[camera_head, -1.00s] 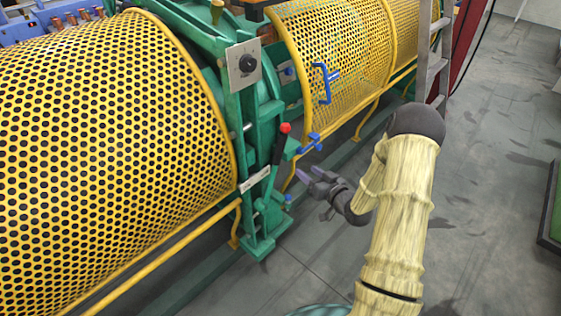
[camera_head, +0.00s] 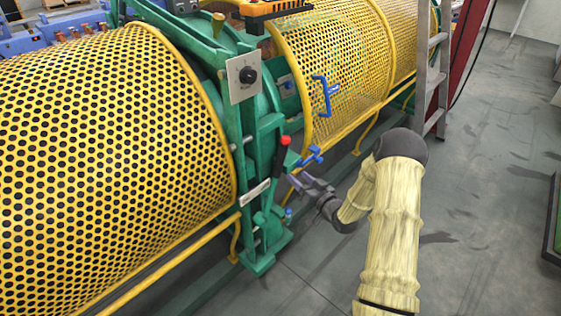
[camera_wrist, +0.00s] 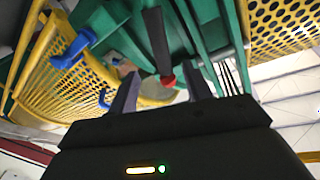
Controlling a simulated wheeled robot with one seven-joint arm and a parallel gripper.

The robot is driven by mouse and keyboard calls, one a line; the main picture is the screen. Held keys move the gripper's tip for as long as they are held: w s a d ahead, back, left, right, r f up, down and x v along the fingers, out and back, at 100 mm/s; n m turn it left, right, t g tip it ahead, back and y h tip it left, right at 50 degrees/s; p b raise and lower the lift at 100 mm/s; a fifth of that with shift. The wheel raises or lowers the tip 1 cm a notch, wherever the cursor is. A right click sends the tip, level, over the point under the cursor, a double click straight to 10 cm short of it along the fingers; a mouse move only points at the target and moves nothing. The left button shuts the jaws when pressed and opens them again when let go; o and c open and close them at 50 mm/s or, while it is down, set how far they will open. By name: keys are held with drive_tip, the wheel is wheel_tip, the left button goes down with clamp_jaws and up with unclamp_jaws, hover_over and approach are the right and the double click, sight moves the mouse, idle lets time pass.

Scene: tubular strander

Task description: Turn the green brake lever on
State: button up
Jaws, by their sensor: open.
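The brake lever (camera_head: 279,163) has a black shaft with a red knob (camera_head: 285,140) on top and a green lower part. It stands nearly upright on the green machine frame. My gripper (camera_head: 300,184) is open and empty, just to the right of the lever and lower than the knob. In the wrist view the black shaft (camera_wrist: 157,40) and red knob (camera_wrist: 167,79) appear between my two spread fingers (camera_wrist: 152,82). I see no clear contact with the lever.
A dial plate (camera_head: 245,76) sits above the lever. A blue handle (camera_head: 310,157) is close to my gripper, with another blue handle (camera_head: 323,97) on the yellow perforated guard (camera_head: 350,50). A large yellow guard (camera_head: 110,150) fills the left. Grey floor (camera_head: 480,240) is open at right.

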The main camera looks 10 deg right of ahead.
sight(283, 162)
drive_tip(key=x, duration=1.1)
drive_tip(key=shift+w+a, duration=0.1)
drive_tip(key=shift+w, duration=0.15)
clamp_jaws()
